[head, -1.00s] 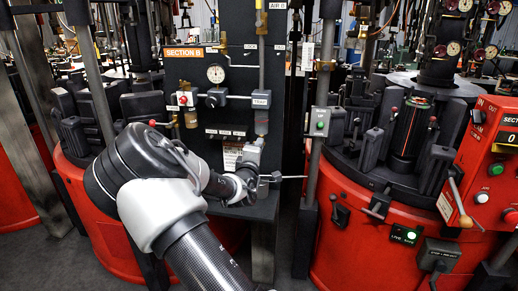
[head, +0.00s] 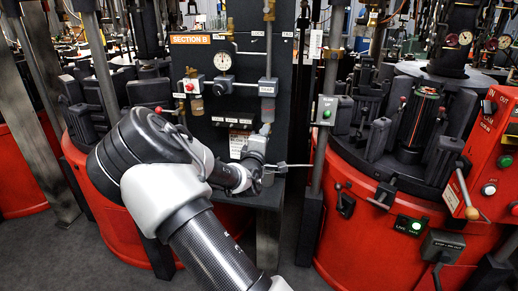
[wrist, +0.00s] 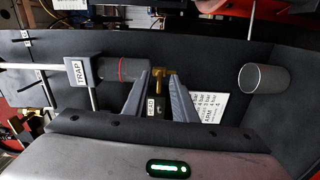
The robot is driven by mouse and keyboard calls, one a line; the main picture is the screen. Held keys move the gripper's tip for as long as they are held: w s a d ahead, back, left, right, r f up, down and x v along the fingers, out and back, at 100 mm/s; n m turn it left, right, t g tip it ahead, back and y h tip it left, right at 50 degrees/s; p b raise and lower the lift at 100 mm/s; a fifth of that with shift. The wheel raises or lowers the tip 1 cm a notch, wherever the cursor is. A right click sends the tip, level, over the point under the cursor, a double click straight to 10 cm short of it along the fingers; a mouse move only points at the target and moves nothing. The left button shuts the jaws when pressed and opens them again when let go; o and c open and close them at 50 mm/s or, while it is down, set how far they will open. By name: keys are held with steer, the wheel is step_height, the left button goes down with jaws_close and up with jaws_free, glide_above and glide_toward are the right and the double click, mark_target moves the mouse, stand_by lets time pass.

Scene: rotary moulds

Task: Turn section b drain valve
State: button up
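The Section B panel (head: 235,110) is dark and upright, left of centre in the head view. It carries a round gauge and a grey trap box (head: 268,87) on a vertical pipe, with a brass fitting below. In the wrist view the trap (wrist: 82,72) is at left, and a grey cylinder with a red ring leads to a brass valve piece (wrist: 162,84). My gripper (wrist: 159,74) has its two grey fingers apart, one on each side of the brass piece as seen. Contact is unclear. My arm partly hides the panel's lower part in the head view.
A grey post with a green-button box (head: 325,110) stands right of the panel. Red rotary machines flank it; the right one (head: 375,215) has levers. A red control box (head: 490,150) is at far right. A grey pipe end (wrist: 263,78) sticks out in the wrist view.

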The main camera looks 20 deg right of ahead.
steer(key=p+v, duration=0.2)
steer(key=v, duration=1.4)
steer(key=shift+s+a, duration=0.15)
steer(key=shift+s, duration=0.05)
